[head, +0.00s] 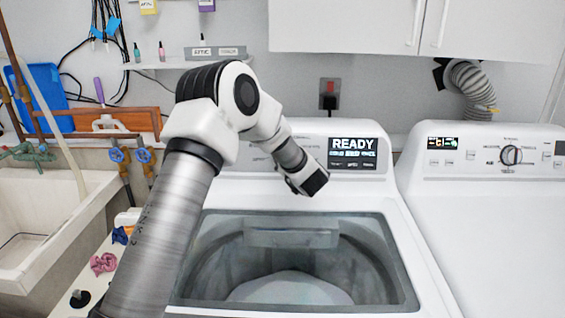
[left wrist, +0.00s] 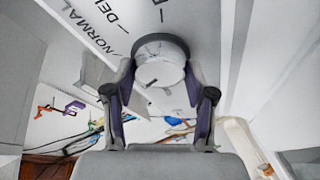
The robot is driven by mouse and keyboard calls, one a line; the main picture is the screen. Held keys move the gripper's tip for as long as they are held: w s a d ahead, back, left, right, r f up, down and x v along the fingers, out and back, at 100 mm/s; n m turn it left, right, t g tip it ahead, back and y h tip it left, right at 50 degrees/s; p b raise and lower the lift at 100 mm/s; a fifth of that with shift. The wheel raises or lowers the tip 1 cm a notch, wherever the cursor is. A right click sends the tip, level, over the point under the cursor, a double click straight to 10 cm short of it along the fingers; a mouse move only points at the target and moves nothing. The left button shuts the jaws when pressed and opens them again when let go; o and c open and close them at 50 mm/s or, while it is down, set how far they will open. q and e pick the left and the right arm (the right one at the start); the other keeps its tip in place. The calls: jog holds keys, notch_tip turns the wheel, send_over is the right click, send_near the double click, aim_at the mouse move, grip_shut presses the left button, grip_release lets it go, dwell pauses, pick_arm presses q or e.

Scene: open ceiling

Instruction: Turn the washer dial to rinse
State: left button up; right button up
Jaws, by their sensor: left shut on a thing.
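In the left wrist view, the washer dial (left wrist: 160,52) is a round light-grey knob on the labelled panel. Its left printing reads "NORMAL" and a partly cut-off "DEL". My left gripper (left wrist: 160,78) has one dark finger on each side of the dial and is shut on it. In the head view, my left arm reaches over the washer (head: 412,250), and the dial and fingers are hidden behind it. The washer's display (head: 353,153) reads "READY"; its smaller lines are too small to read. My right gripper is not in view.
The washer's top opening (head: 290,290) shows an empty-looking drum. A second machine (head: 490,220) with its own knob (head: 511,155) stands at right. A sink (head: 45,215) is at left. A shelf and cabinets (head: 400,25) are above.

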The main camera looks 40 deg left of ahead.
pick_arm(q)
jog(key=n+g+b, duration=0.1)
jog(key=n, duration=0.2)
jog(key=shift+n+h, duration=0.4)
jog(key=shift+r+n+g+h+b, duration=0.1)
jog(key=shift+n+g+h+b, duration=0.4)
jog(key=shift+n, duration=0.9)
jog(key=o, duration=1.2)
jog(key=shift+c, duration=0.2)
jog(key=v, duration=1.1)
jog(key=shift+s+d, duration=0.25)
jog(key=shift+d, duration=0.1)
